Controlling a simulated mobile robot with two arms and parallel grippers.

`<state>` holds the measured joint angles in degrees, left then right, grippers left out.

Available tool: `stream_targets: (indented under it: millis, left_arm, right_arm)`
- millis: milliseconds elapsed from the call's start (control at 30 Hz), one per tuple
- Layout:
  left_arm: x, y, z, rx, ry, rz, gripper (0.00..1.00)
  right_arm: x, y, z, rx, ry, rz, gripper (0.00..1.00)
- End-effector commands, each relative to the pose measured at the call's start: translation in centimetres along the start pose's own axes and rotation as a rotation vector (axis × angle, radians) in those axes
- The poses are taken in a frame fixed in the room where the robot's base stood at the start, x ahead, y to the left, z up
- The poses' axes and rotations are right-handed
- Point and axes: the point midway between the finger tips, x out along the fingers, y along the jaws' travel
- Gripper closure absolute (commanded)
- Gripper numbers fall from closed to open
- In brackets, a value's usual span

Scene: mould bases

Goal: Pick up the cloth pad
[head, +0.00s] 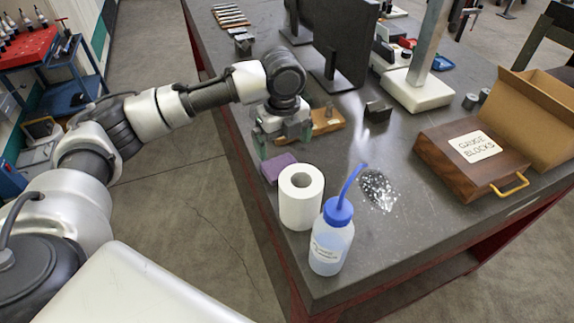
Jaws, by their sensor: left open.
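A small purple pad (278,168), which looks like the cloth pad, lies on the dark bench top near its left edge, just behind a white paper roll. My left gripper (284,145) points down just behind the pad in the picture, with its green-tipped fingers apart and nothing seen between them. I cannot tell exactly how high the fingertips are above the bench. My right gripper is not in view.
The white paper roll (301,212) stands close in front of the pad. A blue-capped wash bottle (331,245) stands beside the roll. A tan wooden piece (327,121) lies behind the gripper. A gauge block case (470,158) is at right.

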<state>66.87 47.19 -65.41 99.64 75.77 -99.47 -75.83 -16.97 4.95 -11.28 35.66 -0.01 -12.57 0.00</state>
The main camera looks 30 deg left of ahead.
Motion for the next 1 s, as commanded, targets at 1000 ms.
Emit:
stream_targets:
  millis: [1000]
  left_arm:
    - [7.8, 0.1, -0.6, 0.0, -0.001, -0.001, 0.15]
  right_arm:
    - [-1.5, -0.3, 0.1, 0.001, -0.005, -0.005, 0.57]
